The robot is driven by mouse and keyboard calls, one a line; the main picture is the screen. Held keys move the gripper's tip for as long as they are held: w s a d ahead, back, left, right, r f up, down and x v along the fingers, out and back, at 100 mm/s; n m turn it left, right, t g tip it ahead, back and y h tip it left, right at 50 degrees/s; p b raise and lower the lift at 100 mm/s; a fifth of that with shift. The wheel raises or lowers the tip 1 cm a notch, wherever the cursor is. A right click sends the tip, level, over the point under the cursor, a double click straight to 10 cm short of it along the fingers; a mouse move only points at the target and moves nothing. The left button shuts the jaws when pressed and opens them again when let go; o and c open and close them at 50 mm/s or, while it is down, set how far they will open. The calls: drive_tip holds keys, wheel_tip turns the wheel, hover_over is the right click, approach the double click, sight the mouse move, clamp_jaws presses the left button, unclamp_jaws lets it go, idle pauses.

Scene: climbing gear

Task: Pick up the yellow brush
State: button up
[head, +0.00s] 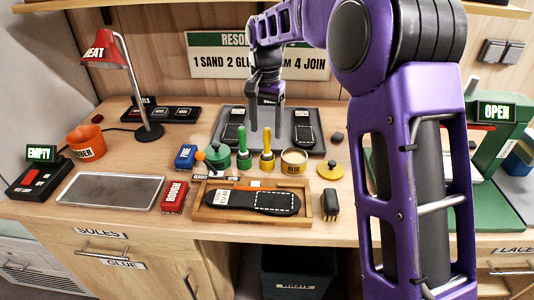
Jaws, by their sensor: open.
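The yellow brush (267,162) stands upright on the bench, its narrow handle pointing up and its wider yellow part at the bottom. A similar green brush (243,160) stands just to its left. My gripper (266,132) points down with its two fingers apart and nothing visible between them. It appears above or behind the yellow brush, whose handle top shows close to the fingertips. I cannot tell the exact depth gap. No contact is clear.
A glue tin (294,161) stands right of the yellow brush, and a green pot (217,157) stands left. Behind is a grey tray (316,114) with soles. In front, a wooden tray (309,221) holds a dark sole. A yellow lid (333,171) lies at right.

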sight(267, 152)
drive_tip(key=f, duration=0.3)
drive_tip(key=f+b, duration=0.1)
drive_tip(key=f, duration=0.3)
drive_tip(key=shift+w+d+f, duration=0.1)
drive_tip(key=shift+w+f, duration=0.1)
drive_tip(key=shift+f, duration=0.1)
clamp_jaws()
